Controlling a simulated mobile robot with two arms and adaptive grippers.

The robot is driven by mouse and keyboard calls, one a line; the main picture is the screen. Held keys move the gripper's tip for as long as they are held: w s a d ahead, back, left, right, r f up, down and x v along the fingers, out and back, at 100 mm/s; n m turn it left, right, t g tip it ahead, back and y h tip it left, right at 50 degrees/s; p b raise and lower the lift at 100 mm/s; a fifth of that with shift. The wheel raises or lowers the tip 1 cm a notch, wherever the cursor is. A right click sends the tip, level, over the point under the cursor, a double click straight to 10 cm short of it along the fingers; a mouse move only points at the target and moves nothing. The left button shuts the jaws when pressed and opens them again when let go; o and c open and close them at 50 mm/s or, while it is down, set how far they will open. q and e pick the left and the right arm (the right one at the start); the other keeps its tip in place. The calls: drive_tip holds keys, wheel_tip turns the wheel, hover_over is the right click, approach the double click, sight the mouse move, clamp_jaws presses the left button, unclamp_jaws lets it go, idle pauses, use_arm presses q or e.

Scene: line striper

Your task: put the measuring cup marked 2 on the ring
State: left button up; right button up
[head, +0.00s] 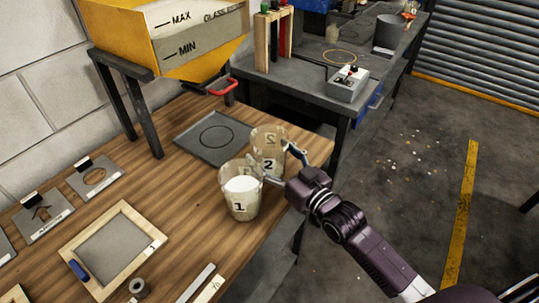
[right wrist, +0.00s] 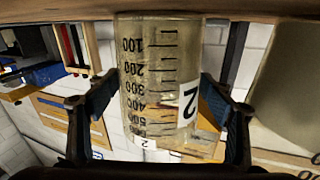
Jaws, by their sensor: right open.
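The clear measuring cup marked 2 (head: 268,143) stands on the wooden table near its right edge, just behind the cup marked 1. A dark ring (head: 217,136) is drawn on a grey plate (head: 188,133) to its left; the cup is off the ring. My right gripper (head: 271,172) is open, with its fingers on either side of cup 2. In the right wrist view, the upside-down cup 2 (right wrist: 160,85) fills the space between the fingers (right wrist: 165,115). I cannot tell whether the fingers touch it. My left gripper is not in view.
The measuring cup marked 1 (head: 240,196), holding white material, stands close in front of cup 2. A yellow hopper (head: 125,47) with a red handle (head: 223,87) stands behind the plate. A wooden frame (head: 76,232) and small stencil plates lie at left.

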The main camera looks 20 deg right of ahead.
drive_tip(key=c, duration=1)
drive_tip(key=shift+r, duration=0.1)
wheel_tip(320, 180, up, 20)
drive_tip(key=shift+f, duration=0.25)
drive_tip(key=shift+c, duration=0.2)
drive_tip(key=shift+r, duration=0.1)
